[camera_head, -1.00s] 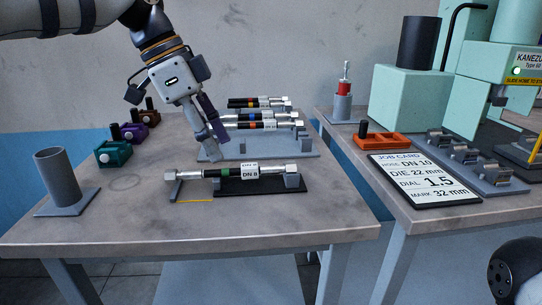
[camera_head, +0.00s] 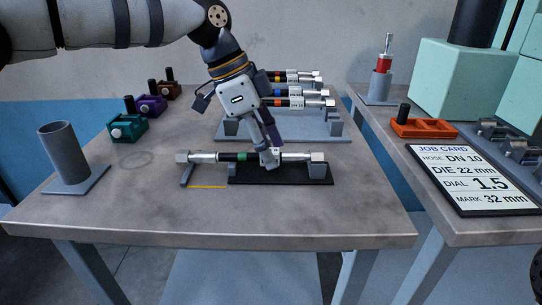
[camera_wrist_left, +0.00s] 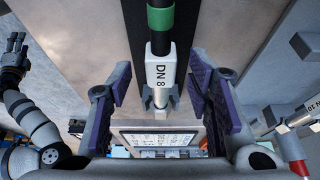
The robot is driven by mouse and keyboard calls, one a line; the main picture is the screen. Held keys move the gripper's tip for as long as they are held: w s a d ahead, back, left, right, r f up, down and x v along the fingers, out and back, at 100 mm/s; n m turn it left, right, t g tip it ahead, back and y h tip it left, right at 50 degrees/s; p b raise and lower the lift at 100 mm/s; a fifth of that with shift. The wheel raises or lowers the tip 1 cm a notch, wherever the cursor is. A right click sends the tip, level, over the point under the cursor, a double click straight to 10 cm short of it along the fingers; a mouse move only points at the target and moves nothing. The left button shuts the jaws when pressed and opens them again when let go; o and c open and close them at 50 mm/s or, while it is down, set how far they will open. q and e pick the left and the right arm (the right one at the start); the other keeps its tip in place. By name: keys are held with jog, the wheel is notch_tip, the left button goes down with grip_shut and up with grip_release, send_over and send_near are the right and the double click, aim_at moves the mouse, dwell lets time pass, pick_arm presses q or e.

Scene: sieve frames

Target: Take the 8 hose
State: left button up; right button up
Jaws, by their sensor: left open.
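The DN 8 hose (camera_head: 205,157), black with a green band, a white label and silver end fittings, lies level across small grey supports above a black mat (camera_head: 240,178) at the table's front. It also shows in the left wrist view (camera_wrist_left: 160,70) with its label readable. My left gripper (camera_head: 270,158) is open over the hose, right of the green band, and hides part of the label. In the left wrist view its purple-padded fingers stand on both sides of the hose, apart from it. A right arm's dark gripper (camera_wrist_left: 14,48) shows small at the left wrist view's edge.
Behind, a grey rack (camera_head: 230,131) holds several banded hoses. Teal, purple and brown blocks (camera_head: 128,129) and a grey cup (camera_head: 64,155) stand left. The right table carries an orange tray (camera_head: 424,128), a job card (camera_head: 470,178) and a green machine (camera_head: 462,85). The front left table is clear.

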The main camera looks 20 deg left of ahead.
pick_arm(q)
grip_shut()
